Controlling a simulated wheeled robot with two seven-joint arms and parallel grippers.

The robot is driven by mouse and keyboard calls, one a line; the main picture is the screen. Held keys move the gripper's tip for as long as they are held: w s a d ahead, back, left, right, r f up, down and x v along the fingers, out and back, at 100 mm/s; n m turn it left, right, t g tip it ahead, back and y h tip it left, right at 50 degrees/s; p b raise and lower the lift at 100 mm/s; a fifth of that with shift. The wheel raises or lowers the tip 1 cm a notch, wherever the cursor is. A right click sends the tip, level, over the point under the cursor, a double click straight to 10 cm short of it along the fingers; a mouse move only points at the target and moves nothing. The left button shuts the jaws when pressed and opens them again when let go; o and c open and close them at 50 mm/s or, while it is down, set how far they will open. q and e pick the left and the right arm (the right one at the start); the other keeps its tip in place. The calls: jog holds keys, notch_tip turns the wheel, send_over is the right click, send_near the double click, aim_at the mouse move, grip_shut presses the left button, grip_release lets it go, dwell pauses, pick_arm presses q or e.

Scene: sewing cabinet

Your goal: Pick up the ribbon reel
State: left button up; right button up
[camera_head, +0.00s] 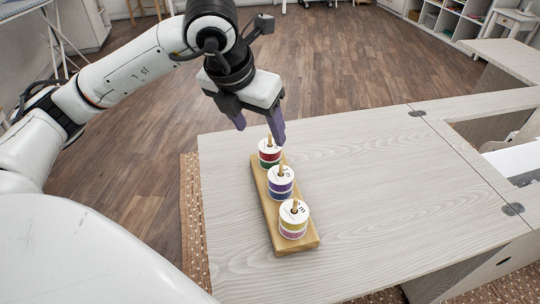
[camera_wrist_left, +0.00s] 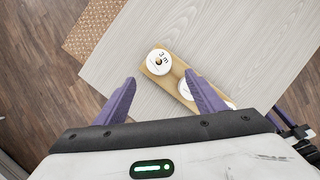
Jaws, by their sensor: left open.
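Three ribbon reels with white tops stand upright in a row on a wooden stand (camera_head: 270,215). The far reel (camera_head: 269,153) has red and green bands. The middle reel (camera_head: 280,182) has purple and blue bands. The near reel (camera_head: 294,219) has yellow and pink bands. My left gripper (camera_head: 259,130) is open and empty, with purple fingers pointing down above and beside the far reel. In the left wrist view, a reel marked "3 m" (camera_wrist_left: 159,62) lies beyond the open fingertips (camera_wrist_left: 160,79). The other reels are partly hidden behind the right finger there.
The stand is on a pale wooden cabinet top (camera_head: 380,185), with free room to its right. An opening with a white part (camera_head: 515,160) is at the right. A woven mat (camera_head: 193,220) lies on the floor along the left edge.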

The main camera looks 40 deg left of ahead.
aim_at(269, 147)
pick_arm(q)
jog(key=x, duration=0.8)
jog(key=shift+w+f, duration=0.1)
jog(key=shift+w, duration=0.25)
jog(key=c, duration=1.1)
notch_tip(269, 147, up, 9)
jog(key=shift+p, duration=0.35)
jog(key=shift+c, duration=0.2)
jog(key=shift+r, duration=0.5)
